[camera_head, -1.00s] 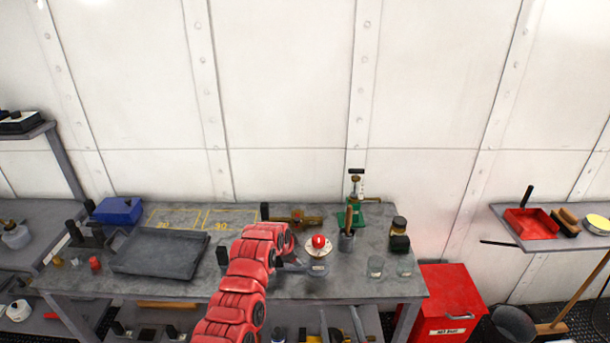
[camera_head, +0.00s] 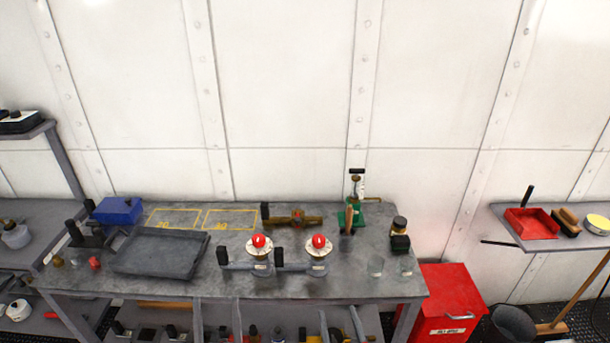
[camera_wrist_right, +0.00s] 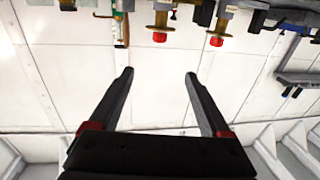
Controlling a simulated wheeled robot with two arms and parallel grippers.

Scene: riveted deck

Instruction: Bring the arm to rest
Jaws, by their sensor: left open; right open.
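The red arm is out of the head view. My left gripper (camera_head: 216,300) shows only as two grey fingers at the bottom edge, apart and empty, in front of the bench (camera_head: 365,285). My right gripper (camera_head: 336,308) shows the same way further right, its fingers apart. In the right wrist view my right gripper (camera_wrist_right: 158,75) is open with only white wall between its fingers. Two dial fittings with red knobs, left (camera_head: 258,241) and right (camera_head: 319,242), stand on the bench, clear of both grippers. The rest of both arms is hidden below the picture.
A red bin (camera_head: 452,300) stands right of the bench. The space above the bench is free.

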